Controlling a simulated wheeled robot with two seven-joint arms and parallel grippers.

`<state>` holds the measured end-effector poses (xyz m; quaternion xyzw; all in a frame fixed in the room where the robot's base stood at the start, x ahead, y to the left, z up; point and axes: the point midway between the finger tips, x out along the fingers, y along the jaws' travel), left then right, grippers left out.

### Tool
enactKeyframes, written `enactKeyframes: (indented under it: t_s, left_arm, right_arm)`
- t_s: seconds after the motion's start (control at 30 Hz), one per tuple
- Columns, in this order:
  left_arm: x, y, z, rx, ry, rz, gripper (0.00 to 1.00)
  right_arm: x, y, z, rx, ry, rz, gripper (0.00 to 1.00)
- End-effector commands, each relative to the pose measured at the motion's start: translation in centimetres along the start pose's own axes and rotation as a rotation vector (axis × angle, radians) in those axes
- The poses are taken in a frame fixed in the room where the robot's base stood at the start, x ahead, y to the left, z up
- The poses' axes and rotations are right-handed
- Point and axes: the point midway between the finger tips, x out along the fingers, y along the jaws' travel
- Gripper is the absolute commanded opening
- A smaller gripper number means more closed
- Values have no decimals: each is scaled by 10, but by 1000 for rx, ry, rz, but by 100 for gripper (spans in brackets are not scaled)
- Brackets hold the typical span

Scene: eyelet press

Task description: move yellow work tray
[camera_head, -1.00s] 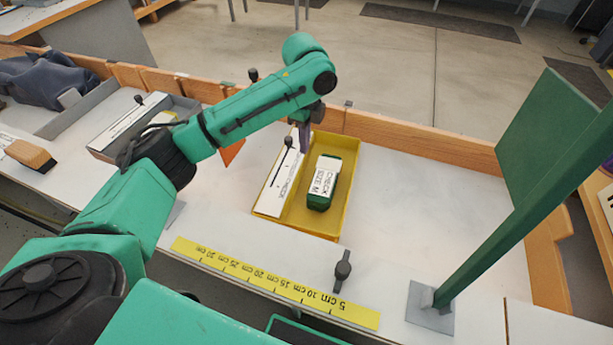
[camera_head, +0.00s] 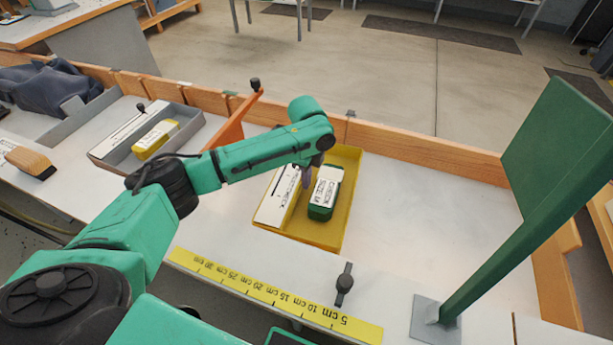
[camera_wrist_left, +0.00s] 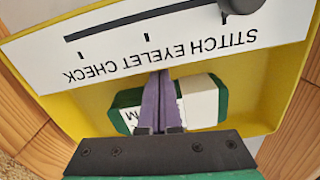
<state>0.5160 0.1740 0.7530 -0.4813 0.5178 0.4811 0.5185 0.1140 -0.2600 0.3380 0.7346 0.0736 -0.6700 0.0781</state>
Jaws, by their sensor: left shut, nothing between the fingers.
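The yellow work tray (camera_head: 350,172) stands on the white bench in the head view. In it are a white panel (camera_head: 272,203) on the left and a green box (camera_head: 320,211) with a white label on the right. My left gripper (camera_head: 306,181) is shut and empty, over the tray between panel and box. In the left wrist view its purple fingers (camera_wrist_left: 160,95) are together in front of the green box, and the tray (camera_wrist_left: 268,75) spreads behind. The panel (camera_wrist_left: 160,42) reads "STITCH EYELET CHECK". Whether the fingertips touch anything I cannot tell. My right gripper is out of view.
A green post with a panel (camera_head: 565,150) stands at right. A grey tray (camera_head: 105,153) with a yellow box is at left, near an orange bar (camera_head: 233,125). White bench right of the work tray is clear.

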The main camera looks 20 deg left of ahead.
Motion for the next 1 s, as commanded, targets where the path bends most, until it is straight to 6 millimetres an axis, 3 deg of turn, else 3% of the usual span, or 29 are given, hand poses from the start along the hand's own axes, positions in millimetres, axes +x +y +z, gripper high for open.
enactKeyframes:
  t_s: [0.17,0.4,0.6,1.0]
  left_arm:
    - [-2,0,7,-2,0,2,0]
    - [-6,0,64,-8,-2,4,0]
    - [-2,0,106,-4,-1,3,0]
    - [0,0,114,-1,-1,2,0]
  right_arm:
    - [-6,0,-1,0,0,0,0]
    - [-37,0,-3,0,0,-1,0]
    - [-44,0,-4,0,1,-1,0]
    - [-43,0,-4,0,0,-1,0]
